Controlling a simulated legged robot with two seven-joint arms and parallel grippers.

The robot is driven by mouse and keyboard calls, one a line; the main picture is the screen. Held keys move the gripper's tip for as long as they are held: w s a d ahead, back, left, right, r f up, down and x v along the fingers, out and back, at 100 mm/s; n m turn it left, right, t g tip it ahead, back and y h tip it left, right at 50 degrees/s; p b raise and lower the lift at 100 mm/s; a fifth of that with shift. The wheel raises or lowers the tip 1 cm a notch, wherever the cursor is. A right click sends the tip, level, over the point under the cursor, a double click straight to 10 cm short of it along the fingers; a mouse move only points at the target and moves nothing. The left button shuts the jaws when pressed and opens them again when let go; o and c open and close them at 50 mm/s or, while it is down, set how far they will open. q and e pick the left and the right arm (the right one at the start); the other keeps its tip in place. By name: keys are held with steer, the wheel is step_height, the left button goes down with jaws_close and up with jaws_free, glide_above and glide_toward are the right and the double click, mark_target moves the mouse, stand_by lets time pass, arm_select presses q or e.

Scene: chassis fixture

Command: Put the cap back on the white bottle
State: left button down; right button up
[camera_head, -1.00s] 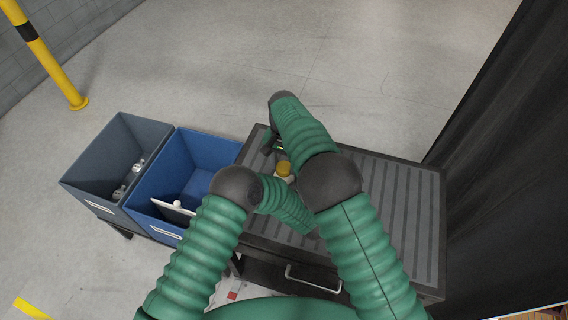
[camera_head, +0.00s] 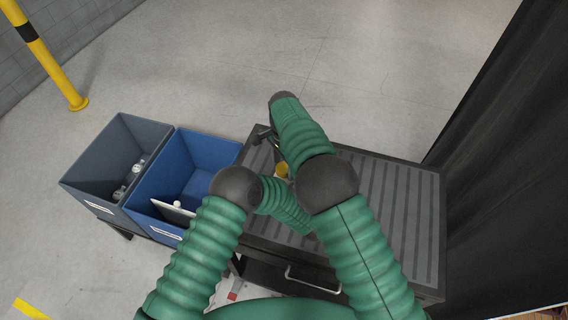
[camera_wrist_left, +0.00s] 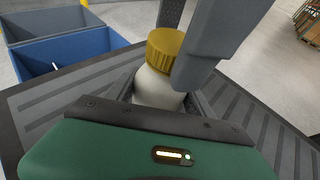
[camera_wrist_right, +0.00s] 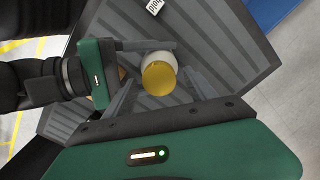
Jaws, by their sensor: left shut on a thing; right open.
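The white bottle (camera_wrist_left: 157,88) stands upright between the fingers of my left gripper (camera_wrist_left: 160,95), which is shut on it. The yellow cap (camera_wrist_left: 165,48) sits on the bottle's top in the left wrist view; whether it is fully seated cannot be told. In the right wrist view the cap (camera_wrist_right: 159,79) covers much of the bottle (camera_wrist_right: 160,58). My right gripper (camera_wrist_right: 162,82) is open above the cap, its fingers apart on either side and clear of it. In the head view, my right gripper (camera_head: 268,138) shows beyond the cap (camera_head: 281,169); my arms hide most of the bottle.
The ribbed grey table (camera_head: 390,200) is clear on its right side. A blue bin (camera_head: 205,150) and a grey bin (camera_head: 95,160) with small parts stand to the left. A black curtain (camera_head: 500,180) hangs at the right.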

arm_select(q)
steer(key=shift+f, duration=0.15)
arm_select(e)
steer(key=shift+r, duration=0.1)
step_height(320, 180, up, 4)
steer(key=shift+r, duration=0.15)
steer(key=shift+c, duration=0.4)
steer(key=n, duration=0.2)
steer(key=shift+r+n, duration=0.2)
steer(key=shift+n, duration=0.2)
steer(key=n, duration=0.3)
steer(key=r+n, duration=0.1)
steer(key=n, duration=0.5)
steer(key=r+n, duration=0.1)
steer(key=n, duration=0.2)
steer(key=shift+n, duration=0.3)
steer(key=n, duration=0.2)
steer(key=r+n, duration=0.1)
steer(key=n, duration=0.2)
steer(key=shift+n, duration=0.3)
